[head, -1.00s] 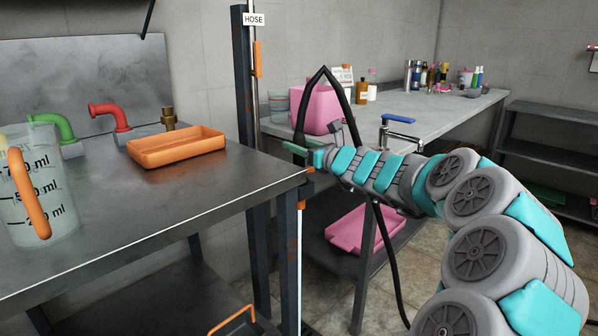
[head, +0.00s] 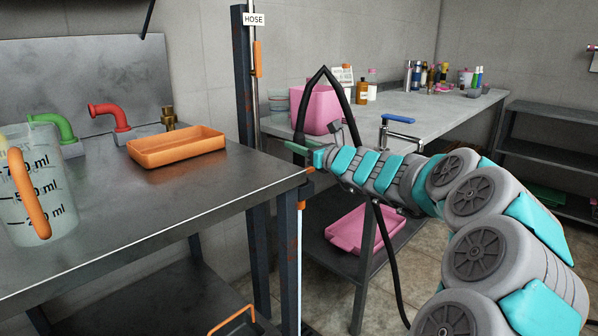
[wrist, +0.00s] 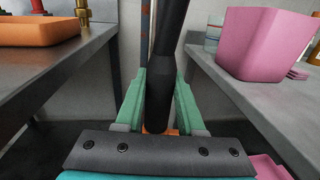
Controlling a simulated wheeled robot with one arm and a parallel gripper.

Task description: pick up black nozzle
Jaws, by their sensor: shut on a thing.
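The black nozzle (wrist: 157,113) stands between the two green fingers of my gripper (wrist: 159,105) in the wrist view, with its black hose (wrist: 173,30) rising above it. My gripper is shut on it. In the head view my gripper (head: 299,149) is at the gap between the two benches, near the corner of the left bench. The black hose (head: 342,95) loops up beside it and hangs down below my arm. The nozzle itself is mostly hidden by my gripper in the head view.
An orange tray (head: 178,150) and a measuring jug (head: 45,195) stand on the left metal bench (head: 190,195). A pink bin (head: 318,108) stands on the right bench (head: 420,110). A dark post (head: 248,90) with a HOSE sign (head: 254,19) rises behind the gap.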

